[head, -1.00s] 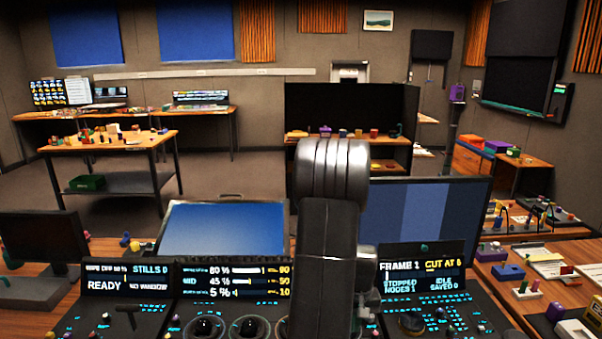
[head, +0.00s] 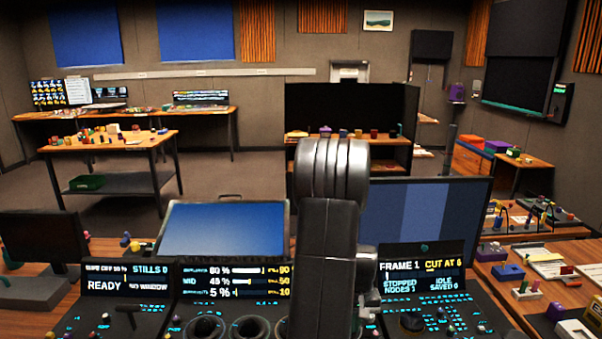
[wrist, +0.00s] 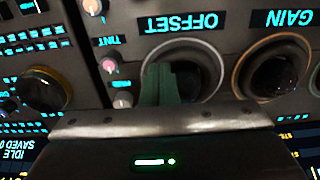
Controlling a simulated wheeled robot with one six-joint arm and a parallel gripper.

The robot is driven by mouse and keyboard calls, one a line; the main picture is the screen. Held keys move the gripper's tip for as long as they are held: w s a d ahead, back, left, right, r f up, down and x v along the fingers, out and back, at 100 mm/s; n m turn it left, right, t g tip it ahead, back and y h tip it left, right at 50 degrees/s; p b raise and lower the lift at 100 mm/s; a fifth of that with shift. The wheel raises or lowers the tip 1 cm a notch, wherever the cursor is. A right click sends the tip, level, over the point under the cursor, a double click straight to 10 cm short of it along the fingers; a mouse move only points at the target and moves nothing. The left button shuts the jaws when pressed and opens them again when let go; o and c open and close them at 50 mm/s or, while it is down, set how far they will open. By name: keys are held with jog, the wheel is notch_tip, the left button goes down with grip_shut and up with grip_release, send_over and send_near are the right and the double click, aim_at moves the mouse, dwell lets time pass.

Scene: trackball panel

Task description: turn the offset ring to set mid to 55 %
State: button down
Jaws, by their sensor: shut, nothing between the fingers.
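The offset ring (wrist: 219,72) is a pale ring around a dark ball, below the upside-down OFFSET label (wrist: 182,23) in the wrist view. My gripper (wrist: 170,72) is shut and empty, its dark green fingers over the left part of the ring's opening and ball. Whether the fingertips touch the ring or the ball, I cannot tell. In the head view my arm hides the gripper and the offset ring. The readout screen (head: 235,281) shows a MID row (head: 190,282) in the mid forties of percent, last digit blurred, between rows of 80 % and 5 %.
The gain ring (wrist: 236,75) with its dark ball is right of the offset ring in the wrist view. Small knobs, including the tint knob (wrist: 109,65), and a large dark knob (wrist: 42,92) lie to the left. Monitors stand behind the panel.

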jog(key=shift+f+b, duration=0.75)
jog(key=shift+f, duration=0.1)
dwell(2.2)
jog(key=shift+s+a+m, duration=0.25)
jog(key=shift+a+m, duration=0.05)
jog(key=shift+m, duration=0.7)
jog(key=shift+s+a+m+b, duration=0.2)
jog(key=shift+a+m+b, duration=0.2)
jog(key=shift+m, duration=0.6)
jog(key=shift+s+a+m, duration=0.1)
jog(key=shift+a+m, duration=0.25)
jog(key=shift+m, duration=0.65)
